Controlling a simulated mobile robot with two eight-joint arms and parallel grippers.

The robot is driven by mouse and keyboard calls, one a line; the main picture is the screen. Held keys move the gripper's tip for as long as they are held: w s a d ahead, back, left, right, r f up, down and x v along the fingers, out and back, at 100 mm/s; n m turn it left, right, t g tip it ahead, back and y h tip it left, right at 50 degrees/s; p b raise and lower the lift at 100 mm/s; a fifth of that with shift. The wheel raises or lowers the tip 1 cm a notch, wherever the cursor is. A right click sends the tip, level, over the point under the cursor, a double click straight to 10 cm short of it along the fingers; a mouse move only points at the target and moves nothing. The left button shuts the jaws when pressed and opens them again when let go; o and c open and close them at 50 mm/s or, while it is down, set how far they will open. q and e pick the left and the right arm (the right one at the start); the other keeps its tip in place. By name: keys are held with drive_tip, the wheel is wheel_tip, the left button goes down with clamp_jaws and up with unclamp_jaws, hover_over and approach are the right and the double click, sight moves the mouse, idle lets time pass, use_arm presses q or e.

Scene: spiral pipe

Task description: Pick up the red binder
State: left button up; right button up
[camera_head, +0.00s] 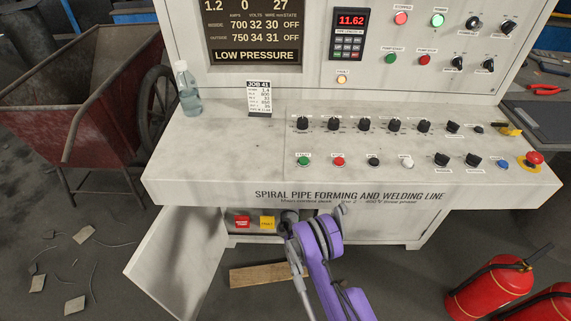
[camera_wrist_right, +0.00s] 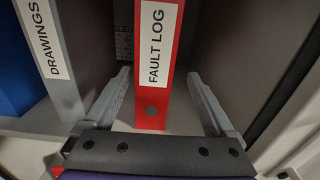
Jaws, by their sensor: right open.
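The red binder (camera_wrist_right: 152,100) stands upright in the wrist view, its spine toward me with a white FAULT LOG label and a round hole low down. My right gripper (camera_wrist_right: 159,76) is open, with one finger on each side of the spine and a visible gap on both sides. In the head view my right gripper (camera_head: 290,217) is at the open cabinet under the console, mostly hidden by my purple arm. I cannot make out the binder for certain there. My left gripper is not in view.
A grey DRAWINGS binder (camera_wrist_right: 52,55) and a blue binder (camera_wrist_right: 14,75) stand left of the red one. A cabinet wall is close on the right. The cabinet door (camera_head: 178,262) hangs open. Red (camera_head: 242,222) and yellow (camera_head: 267,223) labelled items sit inside. A wooden board (camera_head: 262,275) lies below.

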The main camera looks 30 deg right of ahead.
drive_tip(key=x, duration=0.5)
drive_tip(key=b+x, duration=0.1)
drive_tip(key=x, duration=0.1)
drive_tip(key=shift+w+a+r, duration=0.15)
drive_tip(key=shift+w+a, duration=0.05)
drive_tip(key=shift+w, duration=0.15)
clamp_jaws()
